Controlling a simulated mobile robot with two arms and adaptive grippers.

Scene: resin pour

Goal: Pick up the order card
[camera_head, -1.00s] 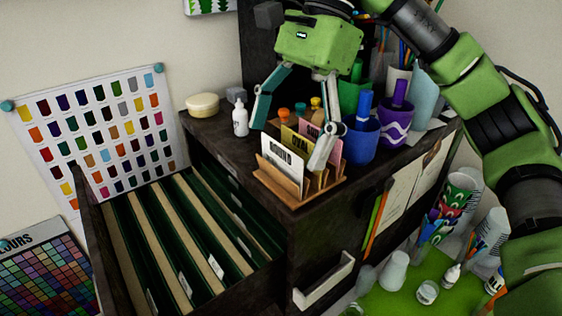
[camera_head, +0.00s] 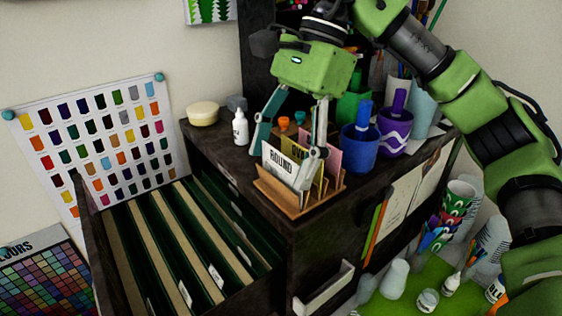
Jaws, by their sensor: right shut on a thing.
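The white order card (camera_head: 280,164) marked "ROUND" stands in the front slot of the wooden card holder (camera_head: 283,199), its lower edge still in the holder. The right finger covers part of the cards. A yellow card (camera_head: 318,186) and a pink card (camera_head: 333,152) stand behind it. My left gripper is out of view.
A blue cup (camera_head: 359,146) and a purple cup (camera_head: 393,132) stand right of the holder. A white bottle (camera_head: 240,128) and a round cream tub (camera_head: 203,110) stand left. An open drawer with green files (camera_head: 180,240) lies below left.

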